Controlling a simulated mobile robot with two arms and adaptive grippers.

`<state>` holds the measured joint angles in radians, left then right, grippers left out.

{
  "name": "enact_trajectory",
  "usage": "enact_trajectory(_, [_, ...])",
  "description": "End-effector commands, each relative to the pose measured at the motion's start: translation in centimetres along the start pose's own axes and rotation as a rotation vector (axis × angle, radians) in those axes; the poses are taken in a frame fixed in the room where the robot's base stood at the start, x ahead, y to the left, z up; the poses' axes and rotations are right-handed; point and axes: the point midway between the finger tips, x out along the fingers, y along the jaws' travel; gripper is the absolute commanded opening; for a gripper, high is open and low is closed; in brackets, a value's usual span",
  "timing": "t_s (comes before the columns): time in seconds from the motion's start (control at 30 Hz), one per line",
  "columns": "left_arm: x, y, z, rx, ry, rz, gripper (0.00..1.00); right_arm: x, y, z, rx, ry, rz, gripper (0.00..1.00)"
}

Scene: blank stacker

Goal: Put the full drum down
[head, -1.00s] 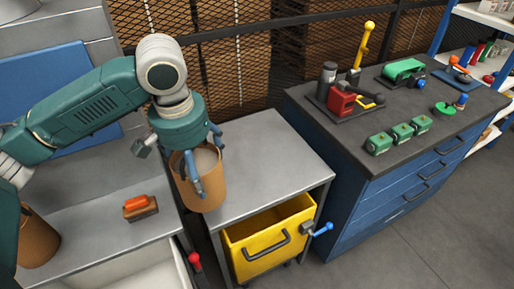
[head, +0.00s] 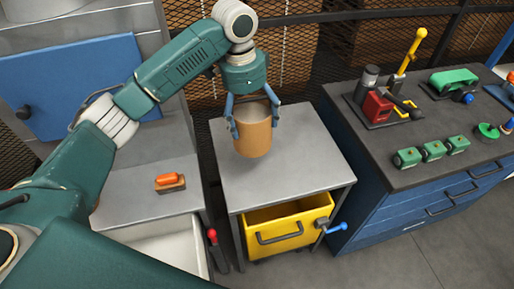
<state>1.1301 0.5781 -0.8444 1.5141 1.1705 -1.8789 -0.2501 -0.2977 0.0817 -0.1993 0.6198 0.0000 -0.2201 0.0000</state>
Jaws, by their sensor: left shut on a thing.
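I cannot tell for sure whether the drum's base touches the tabletop. The drum's contents are hidden from this angle. My right gripper is not in view.
A yellow bin (head: 288,229) sits under the table, beside a blue-handled lever (head: 331,228). A brush with an orange top (head: 170,182) lies on the left bench. The blue cabinet (head: 400,205) carries several green blocks and tools. The tabletop around the drum is clear.

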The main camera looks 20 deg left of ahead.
Motion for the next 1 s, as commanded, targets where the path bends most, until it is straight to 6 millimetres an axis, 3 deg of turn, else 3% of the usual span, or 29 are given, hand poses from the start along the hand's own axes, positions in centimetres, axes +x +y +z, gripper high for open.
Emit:
enact_trajectory(0.33, [7.7, 0.0, 0.9, -0.001, 0.001, -0.001, 0.34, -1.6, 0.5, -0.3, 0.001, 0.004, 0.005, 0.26])
enact_trajectory(0.8, [12.9, 0.0, 1.4, -0.001, 0.004, -0.001, 0.34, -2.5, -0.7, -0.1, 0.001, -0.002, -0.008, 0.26])
enact_trajectory(1.0, [13.7, -0.1, 1.4, 0.000, 0.005, -0.004, 0.34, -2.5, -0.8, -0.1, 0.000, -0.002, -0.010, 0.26])
